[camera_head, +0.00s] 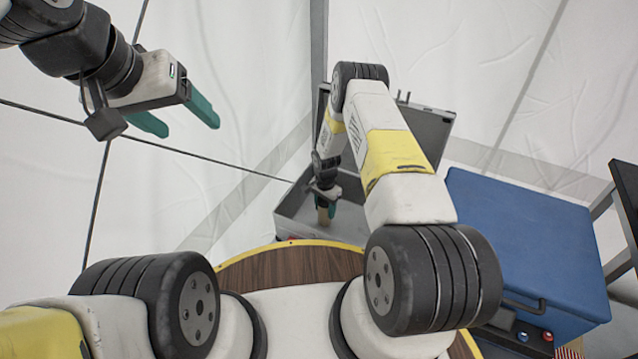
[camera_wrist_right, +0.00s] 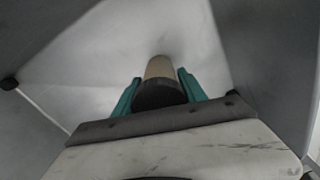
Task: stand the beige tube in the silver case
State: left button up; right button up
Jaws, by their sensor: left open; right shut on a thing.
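The beige tube (camera_head: 323,214) is in my right gripper (camera_head: 326,209), low inside the open silver case (camera_head: 300,228). In the right wrist view the tube (camera_wrist_right: 159,68) stands between the two green fingers of the gripper (camera_wrist_right: 160,90), its dark end towards the camera. The pale inside of the case (camera_wrist_right: 215,50) surrounds it there. The tube looks about upright. I cannot tell whether its far end touches the case floor. My left gripper (camera_head: 182,122) is open and empty in the air at upper left, well away from the case.
A blue box (camera_head: 520,240) with a handle stands to the right of the case. The case lid (camera_head: 432,128) is raised at the back, behind my right arm. A round wooden surface with a yellow rim (camera_head: 290,265) lies in front. White tent walls enclose the area.

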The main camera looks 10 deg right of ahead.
jog(key=shift+f, duration=0.1)
jog(key=o, duration=1.5)
